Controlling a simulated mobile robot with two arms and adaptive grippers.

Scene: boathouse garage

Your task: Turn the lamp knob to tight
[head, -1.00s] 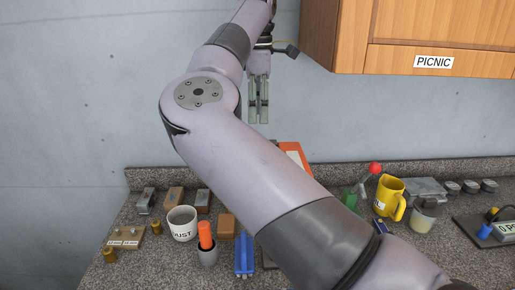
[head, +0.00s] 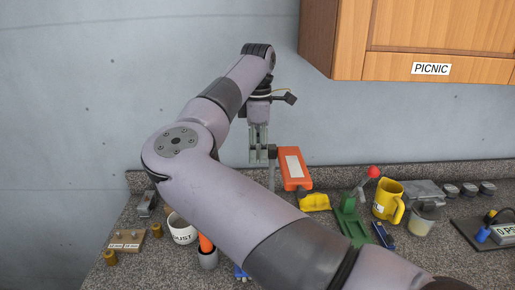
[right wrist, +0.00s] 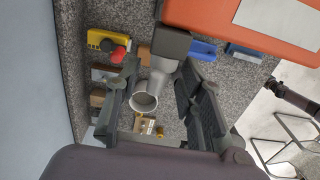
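An orange block with a white panel, which looks like the lamp (head: 292,169), stands upright at the back of the counter; it fills the top right of the right wrist view (right wrist: 240,22). A dark grey block (right wrist: 170,41) sits beside it above a light grey post; I cannot tell for sure whether this is the knob, and no tight mark is readable. My right gripper (head: 262,157) points down just left of the lamp. In the right wrist view its fingers (right wrist: 158,85) are apart, with the grey block and post between or just beyond them. My left gripper is not in view.
A white mug (head: 182,231) stands left. A wooden cabinet (head: 430,45) hangs above right.

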